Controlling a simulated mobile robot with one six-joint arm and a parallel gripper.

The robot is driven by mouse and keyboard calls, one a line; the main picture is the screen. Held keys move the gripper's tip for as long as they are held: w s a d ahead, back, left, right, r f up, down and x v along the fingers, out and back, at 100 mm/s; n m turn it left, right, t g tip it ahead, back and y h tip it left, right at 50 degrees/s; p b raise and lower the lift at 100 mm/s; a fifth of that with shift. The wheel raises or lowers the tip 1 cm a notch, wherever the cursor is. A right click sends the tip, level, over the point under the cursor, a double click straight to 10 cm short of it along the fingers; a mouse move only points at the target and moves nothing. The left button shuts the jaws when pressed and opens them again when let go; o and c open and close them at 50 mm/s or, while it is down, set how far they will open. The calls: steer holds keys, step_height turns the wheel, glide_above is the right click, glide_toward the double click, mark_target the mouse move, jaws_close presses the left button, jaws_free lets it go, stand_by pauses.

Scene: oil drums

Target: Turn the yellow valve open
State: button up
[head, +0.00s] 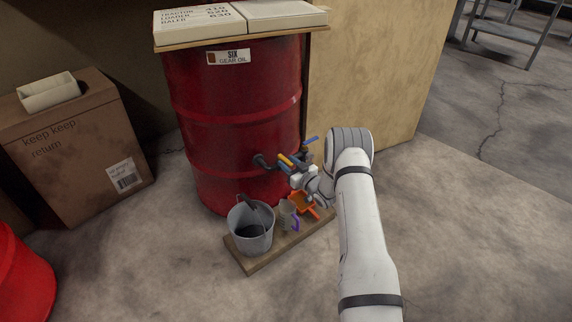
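A red oil drum (235,115) stands upright with a dark pipe (262,161) coming out of its lower front. A small yellow valve handle (286,160) shows at the pipe, slanting down to the right. Blue parts (311,140) lie close beside and behind it. My gripper (296,179) is at the end of my white arm, just below and right of the yellow handle. The wrist and the small size hide whether its fingers touch the handle or are open.
A grey bucket (251,230) stands on a wooden board (250,264) below the pipe, with an orange item (304,203) and a purple-handled item (295,222) beside it. A cardboard box (75,150) stands left. Plywood (375,70) stands behind right.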

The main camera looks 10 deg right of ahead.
steer(key=shift+x, duration=0.85)
steer(key=shift+c, duration=0.6)
jaws_close()
